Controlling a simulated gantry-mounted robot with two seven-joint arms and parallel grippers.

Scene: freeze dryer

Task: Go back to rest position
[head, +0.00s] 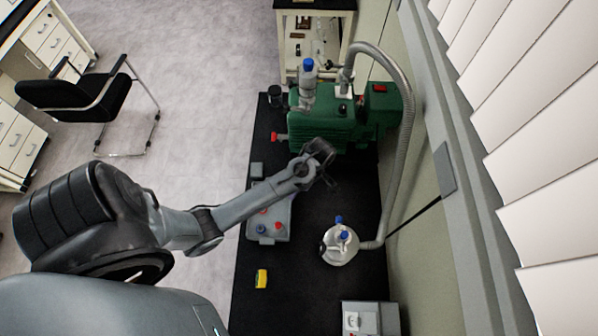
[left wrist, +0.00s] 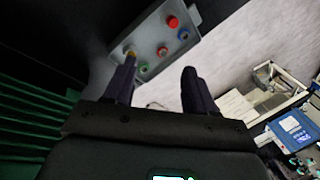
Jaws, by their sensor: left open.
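My left gripper (head: 325,172) reaches in from the left in the head view, over the black bench top, just in front of the green pump (head: 325,125). In the left wrist view its two fingers (left wrist: 158,88) are spread apart with nothing between them. A grey control box (head: 282,215) with coloured buttons lies below and left of the gripper, partly hidden under my left arm. The box also shows beyond the fingers in the left wrist view (left wrist: 150,70). My right gripper is in neither view.
A corrugated hose (head: 405,130) arches from the pump to a round silver vessel (head: 340,250) with blue knobs. A yellow object (head: 262,278) lies near the bench's left edge. A grey box (head: 370,318) stands at the front. A wall borders the right; a chair (head: 85,95) stands left.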

